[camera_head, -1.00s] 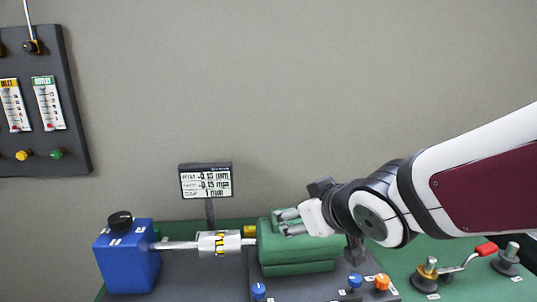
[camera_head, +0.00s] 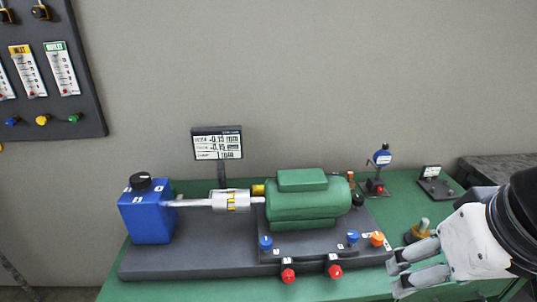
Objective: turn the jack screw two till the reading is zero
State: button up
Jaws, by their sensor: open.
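The reading display (camera_head: 217,144) stands on a post behind the shaft. Its upper two lines seem to read -0.15 mm, but the text is small. Coloured screw knobs sit around the green motor (camera_head: 303,210): a blue one (camera_head: 265,243) at front left, another blue one (camera_head: 352,237) and an orange one (camera_head: 377,238) at right, and two red ones (camera_head: 288,275) (camera_head: 334,271) along the front edge. I cannot read which is jack screw two. My gripper (camera_head: 396,276) is open and empty at lower right, apart from the knobs, just right of and below the orange one.
A blue box (camera_head: 147,217) with a black knob joins the motor by a shaft and silver coupling (camera_head: 231,201). A dial gauge (camera_head: 381,160) and a small meter (camera_head: 430,175) stand at back right. A brass-based post (camera_head: 418,233) is beside my gripper. Green bench shows in front.

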aim_at(335, 271)
jog(key=i+l+u, duration=0.2)
jog(key=k+l, duration=0.25)
jog(key=l, duration=0.2)
jog(key=k+l, duration=0.25)
jog(key=l, duration=0.2)
jog(key=k+l+u, duration=0.1)
jog(key=k+l, duration=0.2)
jog(key=l, duration=0.15)
